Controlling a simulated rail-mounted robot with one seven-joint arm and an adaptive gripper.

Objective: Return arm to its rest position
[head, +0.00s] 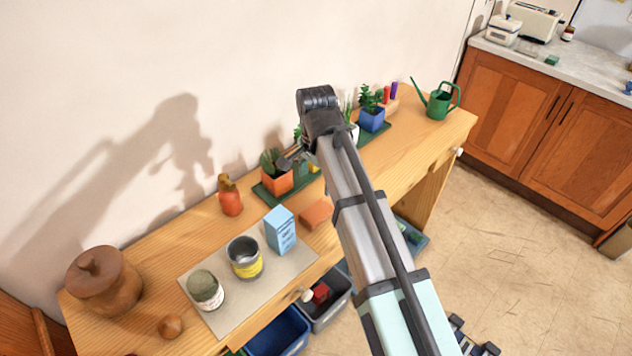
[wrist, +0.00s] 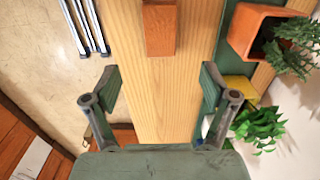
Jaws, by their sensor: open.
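My gripper (wrist: 159,84) is open and empty in the wrist view, its two fingers spread above the bare wood of the bench (wrist: 150,62). A terracotta-coloured block (wrist: 160,28) lies beyond the fingertips, apart from them. In the head view my arm reaches up over the bench (head: 160,250) and bends near the plants. The gripper end there (head: 288,161) is small and partly hidden by my arm, close to an orange pot (head: 277,182). The block (head: 316,213) also lies on the bench in the head view.
Bins (head: 278,334) sit below.

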